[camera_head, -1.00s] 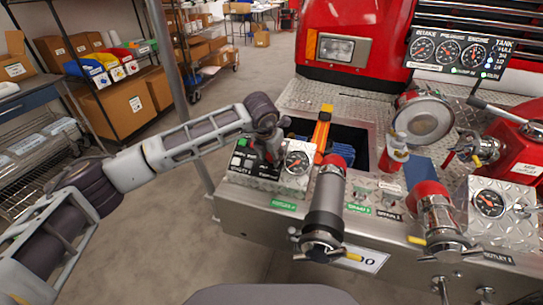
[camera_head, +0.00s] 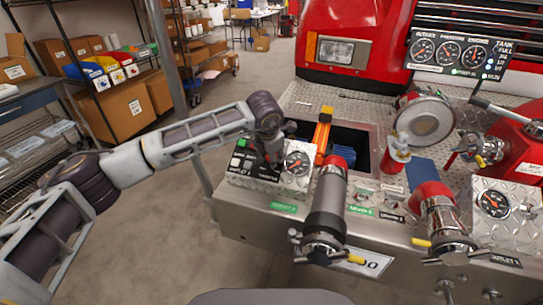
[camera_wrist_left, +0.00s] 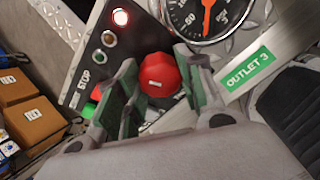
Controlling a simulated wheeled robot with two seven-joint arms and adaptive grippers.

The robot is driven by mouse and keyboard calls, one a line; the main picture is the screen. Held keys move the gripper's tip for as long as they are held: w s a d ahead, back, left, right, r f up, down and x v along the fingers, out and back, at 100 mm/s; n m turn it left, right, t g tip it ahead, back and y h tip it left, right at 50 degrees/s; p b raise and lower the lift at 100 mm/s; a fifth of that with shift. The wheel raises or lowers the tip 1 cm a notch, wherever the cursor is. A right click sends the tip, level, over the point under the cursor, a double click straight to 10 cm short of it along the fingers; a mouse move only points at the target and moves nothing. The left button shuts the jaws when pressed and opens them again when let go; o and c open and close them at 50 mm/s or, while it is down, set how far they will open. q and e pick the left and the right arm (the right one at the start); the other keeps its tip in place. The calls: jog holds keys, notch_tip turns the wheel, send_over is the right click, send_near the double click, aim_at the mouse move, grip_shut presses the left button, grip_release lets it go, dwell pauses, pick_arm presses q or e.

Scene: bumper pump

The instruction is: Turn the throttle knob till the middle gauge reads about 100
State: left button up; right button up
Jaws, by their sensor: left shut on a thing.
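My left gripper (camera_head: 272,156) reaches down over the black control panel at the middle of the head view. In the left wrist view its green-padded fingers (camera_wrist_left: 157,68) stand on either side of a red knob (camera_wrist_left: 160,76) and are shut on it. My own gripper hides the knob in the head view. The middle gauge (camera_head: 449,52) is on the dark panel at the upper right, between two other gauges; its reading is too small to tell. My right gripper is not in view.
A black-faced gauge (camera_head: 298,162) sits right beside my left gripper, and a large capped pipe (camera_head: 327,208) stands to its right. The green OUTLET 3 label (camera_wrist_left: 250,72) is close by. Shelves with boxes (camera_head: 127,112) stand at the left; open floor lies between.

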pick_arm(q)
jog(key=o, duration=1)
jog(key=shift+r, duration=0.1)
jog(key=shift+v, duration=5.95)
jog(key=shift+s+d, duration=0.1)
